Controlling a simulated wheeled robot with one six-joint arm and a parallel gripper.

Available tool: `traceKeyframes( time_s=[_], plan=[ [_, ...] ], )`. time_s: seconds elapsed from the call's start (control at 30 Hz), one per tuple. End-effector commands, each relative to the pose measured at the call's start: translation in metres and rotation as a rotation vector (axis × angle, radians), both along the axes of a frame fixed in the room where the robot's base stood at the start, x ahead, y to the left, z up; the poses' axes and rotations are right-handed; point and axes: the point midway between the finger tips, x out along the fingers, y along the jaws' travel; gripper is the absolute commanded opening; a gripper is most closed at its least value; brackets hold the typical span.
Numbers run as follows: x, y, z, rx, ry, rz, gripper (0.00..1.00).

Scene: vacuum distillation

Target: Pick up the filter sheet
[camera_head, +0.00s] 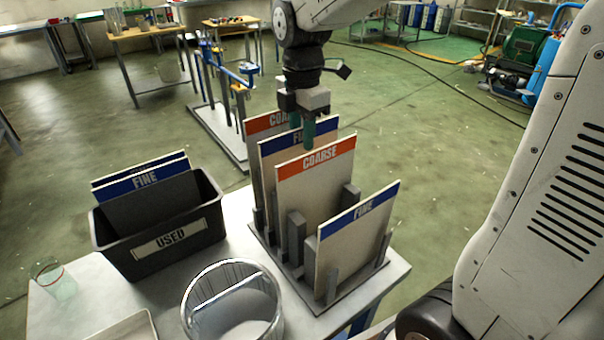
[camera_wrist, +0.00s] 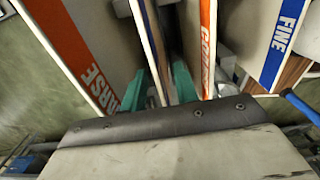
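Several filter sheets stand upright in a grey slotted rack (camera_head: 318,302). From front to back they are a FINE sheet with a blue band (camera_head: 352,240), a COARSE sheet with an orange band (camera_head: 312,190), a second blue-banded FINE sheet (camera_head: 268,170) and a rear COARSE sheet (camera_head: 254,128). My gripper (camera_head: 303,132) points down at the top of the rear FINE sheet. In the wrist view, its green fingers (camera_wrist: 167,84) are apart, with that sheet's edge (camera_wrist: 152,45) between them. A gap shows beside the right finger. The lower part of this sheet is hidden.
A black bin marked USED (camera_head: 168,240) holds blue-banded FINE sheets, left of the rack on the metal table (camera_head: 250,235). Neighbouring sheets stand close on both sides of my fingers.

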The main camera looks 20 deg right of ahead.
Motion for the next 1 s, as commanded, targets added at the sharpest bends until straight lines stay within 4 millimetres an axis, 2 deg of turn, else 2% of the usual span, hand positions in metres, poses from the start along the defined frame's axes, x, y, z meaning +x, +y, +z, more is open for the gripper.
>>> traceKeyframes(
  time_s=[0.13, 0.4, 0.47, 0.5, 0.53, 1.0],
  plan=[
    [0.000, 0.000, -0.018, 0.000, 0.002, -0.001, 0.30],
    [0.000, 0.000, -0.021, 0.000, 0.000, -0.001, 0.30],
    [0.000, 0.000, -0.021, 0.000, 0.000, -0.001, 0.16],
    [0.000, 0.000, -0.021, 0.000, -0.001, -0.001, 0.05],
    [0.000, 0.000, -0.021, 0.000, 0.000, -0.001, 0.00],
    [0.001, 0.000, -0.016, 0.000, -0.002, -0.001, 0.00]
  ],
)
